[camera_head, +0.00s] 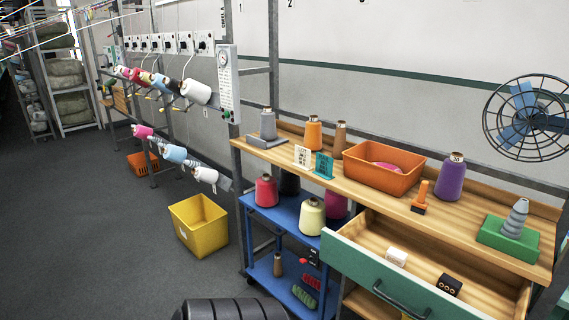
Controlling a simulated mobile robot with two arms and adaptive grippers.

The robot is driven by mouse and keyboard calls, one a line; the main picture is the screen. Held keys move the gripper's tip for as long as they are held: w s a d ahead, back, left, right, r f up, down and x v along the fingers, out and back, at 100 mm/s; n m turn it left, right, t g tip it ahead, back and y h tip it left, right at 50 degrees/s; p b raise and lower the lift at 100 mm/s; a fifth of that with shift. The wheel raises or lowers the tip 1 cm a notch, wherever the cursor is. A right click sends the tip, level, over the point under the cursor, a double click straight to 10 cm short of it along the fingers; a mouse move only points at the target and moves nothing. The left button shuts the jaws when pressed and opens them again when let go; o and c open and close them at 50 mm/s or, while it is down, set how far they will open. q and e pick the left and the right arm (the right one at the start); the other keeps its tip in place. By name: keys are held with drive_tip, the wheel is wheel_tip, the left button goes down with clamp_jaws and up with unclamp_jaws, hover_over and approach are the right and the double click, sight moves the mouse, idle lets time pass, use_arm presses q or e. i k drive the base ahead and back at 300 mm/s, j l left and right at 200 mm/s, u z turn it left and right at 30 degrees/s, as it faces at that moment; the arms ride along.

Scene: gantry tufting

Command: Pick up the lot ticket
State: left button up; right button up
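Two small cards stand on the wooden bench top (440,222) near its left end. One is a white card (303,156) with dark markings. The other is a teal card (324,166) with markings, just to its right. The print is too small to read, so I cannot tell which is the lot ticket. Neither of my grippers is in view.
An orange bin (378,178) and several yarn cones, one purple (450,178), stand on the bench. Its green-fronted drawer (385,285) is open. A blue cart (262,212) stands to the left, with a yellow bin (200,228) on the floor beyond. Floor is clear at left.

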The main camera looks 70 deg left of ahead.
sight(302, 155)
drive_tip(key=u, duration=2.05)
